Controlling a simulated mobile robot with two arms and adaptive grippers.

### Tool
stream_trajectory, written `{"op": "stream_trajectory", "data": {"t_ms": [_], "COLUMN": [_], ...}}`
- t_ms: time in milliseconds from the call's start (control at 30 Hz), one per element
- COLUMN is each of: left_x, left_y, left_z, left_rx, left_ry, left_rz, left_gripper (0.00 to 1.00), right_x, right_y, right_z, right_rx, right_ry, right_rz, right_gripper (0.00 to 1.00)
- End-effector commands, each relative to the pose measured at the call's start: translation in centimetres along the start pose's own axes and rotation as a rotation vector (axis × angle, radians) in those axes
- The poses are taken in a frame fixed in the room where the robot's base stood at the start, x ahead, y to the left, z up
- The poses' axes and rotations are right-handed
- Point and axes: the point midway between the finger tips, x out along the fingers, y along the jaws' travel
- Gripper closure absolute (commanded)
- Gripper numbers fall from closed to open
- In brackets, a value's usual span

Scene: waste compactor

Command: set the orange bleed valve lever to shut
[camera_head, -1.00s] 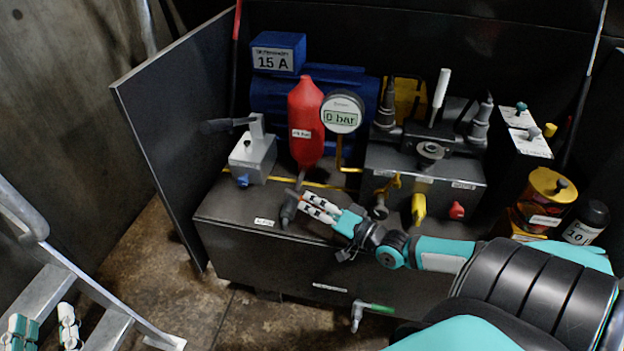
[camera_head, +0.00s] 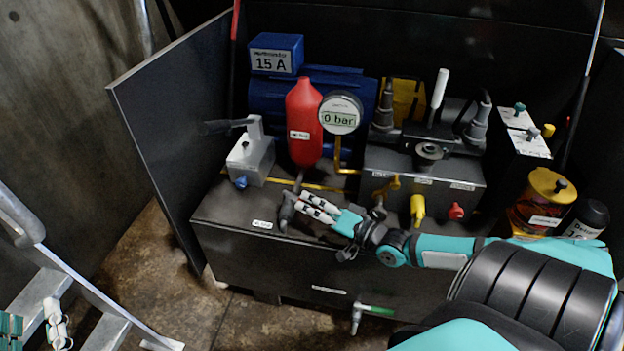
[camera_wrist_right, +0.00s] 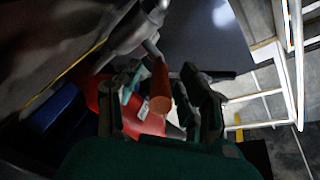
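The orange lever (camera_wrist_right: 159,88) shows in the right wrist view as a short orange-brown cylinder between the two dark fingers of my right gripper (camera_wrist_right: 160,100). Gaps show on both sides of it, so the fingers look open around it. In the head view my right gripper (camera_head: 312,208) is at the grey bleed valve fitting (camera_head: 286,208) on the front left of the dark cabinet top (camera_head: 225,212). The orange part is not clearly visible there; the fingers may hide it. My left gripper (camera_head: 34,325) is at the lower left, its fingers apart and empty.
A red cylinder (camera_head: 304,125) and a round gauge (camera_head: 340,113) reading 0 bar stand behind the fitting. A grey block with a lever (camera_head: 250,158) is to the left. Yellow handles (camera_head: 417,208) and a red knob (camera_head: 456,211) are to the right. A ladder (camera_head: 95,305) stands lower left.

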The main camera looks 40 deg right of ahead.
Motion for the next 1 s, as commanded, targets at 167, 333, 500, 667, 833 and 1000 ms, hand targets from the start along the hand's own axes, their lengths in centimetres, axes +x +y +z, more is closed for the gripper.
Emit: {"op": "stream_trajectory", "data": {"t_ms": [167, 333, 500, 667, 833, 1000], "left_x": [0.0, 0.0, 0.0, 0.0, 0.0, 0.0], "left_y": [0.0, 0.0, 0.0, 0.0, 0.0, 0.0], "left_z": [0.0, 0.0, 0.0, 0.0, 0.0, 0.0], "left_rx": [-0.001, -0.001, -0.001, 0.0, 0.0, 0.0], "left_ry": [0.001, 0.001, 0.0, 0.0, 0.0, 0.0], "left_rz": [0.001, 0.001, 0.001, 0.001, 0.0, 0.0], "left_gripper": [0.6, 0.6, 0.6, 0.6, 0.6, 0.6], "right_x": [-0.2, -1.6, -4.4, -7.1, -9.7, -11.3], "right_y": [0.0, 0.2, 0.2, 0.2, 0.1, 0.1], "right_z": [0.1, 0.1, 0.2, 0.2, 0.1, 0.1], "right_rx": [0.001, 0.002, 0.001, 0.002, 0.002, 0.001], "right_ry": [-0.001, -0.003, -0.004, -0.005, -0.004, -0.001], "right_rz": [0.001, 0.004, 0.006, 0.006, 0.005, 0.002], "right_gripper": [0.59, 0.59, 0.59, 0.59, 0.59, 0.59]}}
